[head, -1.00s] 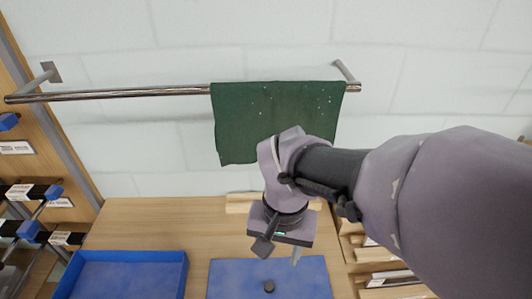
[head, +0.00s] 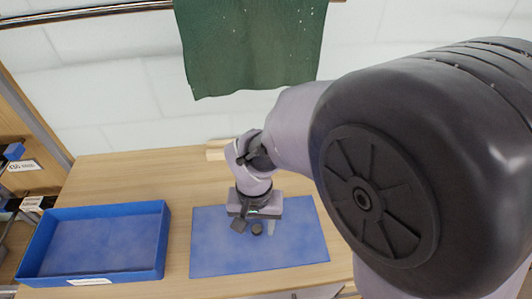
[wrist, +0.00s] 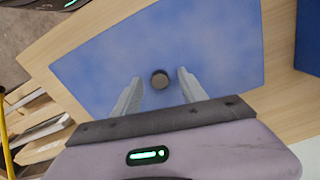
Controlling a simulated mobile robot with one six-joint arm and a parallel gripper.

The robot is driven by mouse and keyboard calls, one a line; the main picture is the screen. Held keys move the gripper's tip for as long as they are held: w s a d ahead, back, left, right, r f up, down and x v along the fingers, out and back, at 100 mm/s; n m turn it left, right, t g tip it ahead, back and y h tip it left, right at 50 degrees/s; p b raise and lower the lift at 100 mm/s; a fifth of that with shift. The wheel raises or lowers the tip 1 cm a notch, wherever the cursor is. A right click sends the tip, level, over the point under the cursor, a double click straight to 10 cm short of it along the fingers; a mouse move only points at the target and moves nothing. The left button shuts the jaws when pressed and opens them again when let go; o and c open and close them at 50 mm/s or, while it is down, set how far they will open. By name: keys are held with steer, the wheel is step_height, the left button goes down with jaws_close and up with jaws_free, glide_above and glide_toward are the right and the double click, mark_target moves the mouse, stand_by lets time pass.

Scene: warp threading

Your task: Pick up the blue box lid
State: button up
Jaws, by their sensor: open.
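The blue box lid (head: 215,250) lies flat on the wooden table, a rectangular panel with a small dark round knob (head: 257,229) near its middle. In the wrist view the lid (wrist: 210,45) fills the upper middle, and its knob (wrist: 160,79) sits between the finger ends. My gripper (head: 256,231) points down over the lid, open and empty. In the wrist view my gripper (wrist: 159,80) has one finger on each side of the knob, with gaps on both sides. I cannot tell how high the fingertips are above the lid.
An open blue box (head: 100,240) stands on the table (head: 130,170) left of the lid, with bare wood between them. A green cloth (head: 250,45) hangs from a metal rail on the wall behind. Shelves with labels (head: 22,165) are at the far left.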

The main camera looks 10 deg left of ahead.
jaws_close()
stand_by(1.4)
